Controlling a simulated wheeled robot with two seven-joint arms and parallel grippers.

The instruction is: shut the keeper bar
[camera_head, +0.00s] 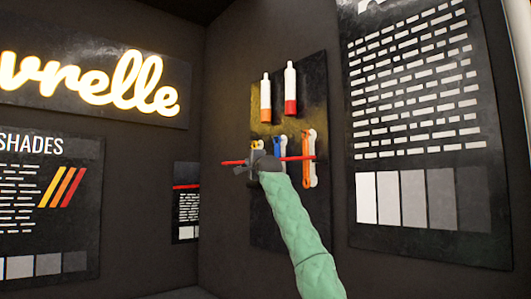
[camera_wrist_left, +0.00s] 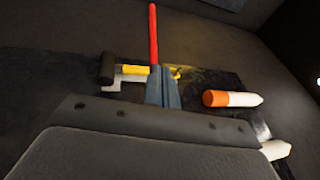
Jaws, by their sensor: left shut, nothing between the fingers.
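The keeper bar is a thin red bar (camera_head: 298,158) running nearly level across the hanging tools on the dark wall board (camera_head: 318,90). Its left end reaches past the board's left edge. In the left wrist view the red bar (camera_wrist_left: 153,35) runs up from behind my fingertips. My left gripper (camera_head: 262,163) is shut and empty, at the bar's middle, hiding part of it. The fingers also show in the left wrist view (camera_wrist_left: 162,88). I cannot tell whether they touch the bar, or whether the bar is latched. My right gripper is not in view.
Tools with yellow (camera_head: 256,146), blue (camera_head: 278,146) and orange (camera_head: 306,143) parts hang at the bar. Two white bottles, orange-based (camera_head: 266,98) and red-based (camera_head: 290,88), are above them. A shade chart (camera_head: 415,130) is on the right wall.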

